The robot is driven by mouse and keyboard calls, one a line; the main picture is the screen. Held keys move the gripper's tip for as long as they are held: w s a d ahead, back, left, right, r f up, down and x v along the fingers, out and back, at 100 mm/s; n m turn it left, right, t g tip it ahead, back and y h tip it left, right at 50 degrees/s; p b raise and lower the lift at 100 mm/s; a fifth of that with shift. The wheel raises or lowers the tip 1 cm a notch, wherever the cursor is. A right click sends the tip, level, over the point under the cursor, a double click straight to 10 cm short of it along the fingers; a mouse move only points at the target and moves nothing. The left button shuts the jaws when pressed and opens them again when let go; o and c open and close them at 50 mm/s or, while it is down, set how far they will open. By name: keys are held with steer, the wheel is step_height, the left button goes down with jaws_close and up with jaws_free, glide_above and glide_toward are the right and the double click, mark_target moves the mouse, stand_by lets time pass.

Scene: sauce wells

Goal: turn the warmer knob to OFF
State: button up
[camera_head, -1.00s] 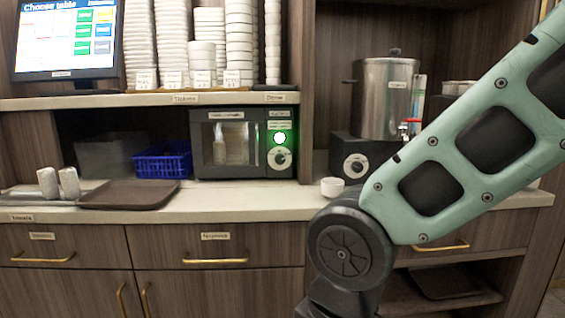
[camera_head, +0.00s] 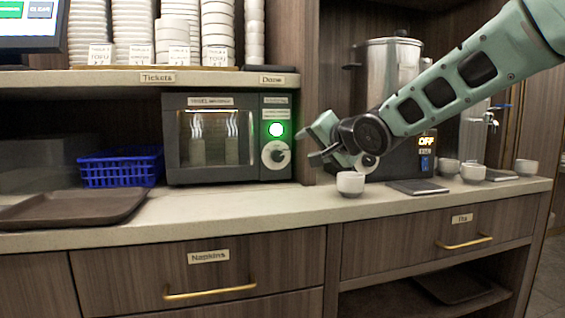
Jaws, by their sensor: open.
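The warmer is a dark box (camera_head: 218,101) with a glass door, standing on the counter left of centre. Pale upright shapes and light wisps show behind its glass. The knob's exact setting is too small to read. My gripper (camera_head: 304,148) is open and empty. Its fingers point left toward the knob, a little to its right, and appear apart from it. The knob is not hidden.
A white cup (camera_head: 350,183) stands on the counter below my gripper. A metal urn (camera_head: 388,72) stands behind my arm, with an OFF display (camera_head: 426,140) lower right of it. A blue basket (camera_head: 118,168) and brown tray (camera_head: 72,207) are at left. A shelf (camera_head: 140,80) runs above the warmer.

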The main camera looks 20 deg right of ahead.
mark_target(279, 156)
steer(key=b+x, duration=0.2)
steer(key=x, duration=0.6)
steer(key=b+x, duration=0.3)
steer(key=x, duration=0.5)
steer(key=shift+s+f, duration=0.1)
steer(key=shift+f, duration=0.1)
steer(key=c, duration=1)
